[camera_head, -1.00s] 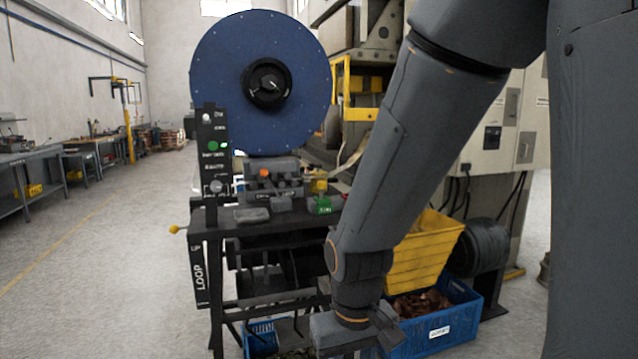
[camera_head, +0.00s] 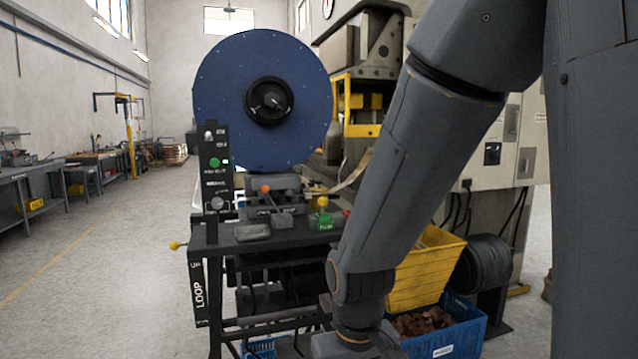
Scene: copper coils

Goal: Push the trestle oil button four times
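A black trestle (camera_head: 212,243) stands at centre-left under a large blue disc (camera_head: 235,85). A small red part (camera_head: 346,213) shows at the right end. The labels are too small to read, so I cannot tell which is the oil button. My gripper (camera_head: 352,349) is at the bottom edge, in front of and below the trestle top, apart from these knobs. Its fingertips are cut off by the frame.
An upright black panel (camera_head: 214,180) with a green button rises at the trestle's left. A yellow knob (camera_head: 174,245) sticks out at left. A yellow crate (camera_head: 420,285) and a blue crate (camera_head: 465,335) stand at right. The floor at left is clear.

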